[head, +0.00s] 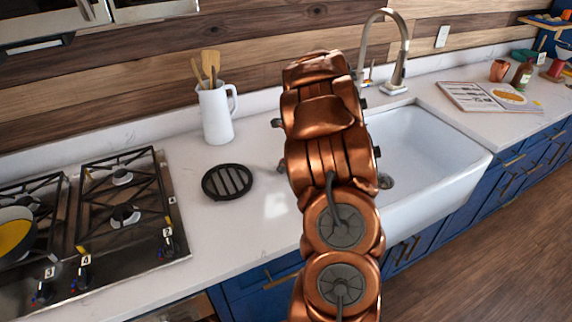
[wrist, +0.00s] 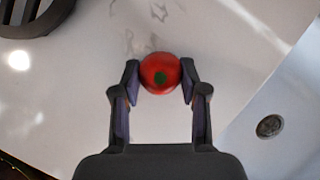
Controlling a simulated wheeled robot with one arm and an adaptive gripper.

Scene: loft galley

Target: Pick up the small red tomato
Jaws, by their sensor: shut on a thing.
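In the head view my copper arm hides the tomato and most of the gripper.
A black round trivet (head: 227,181) lies left of my arm, near a white pitcher (head: 216,112) of utensils. A white sink (head: 428,150) with a faucet (head: 397,55) is to the right. A gas stove (head: 122,215) is at left. An open book (head: 490,97) lies beyond the sink.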

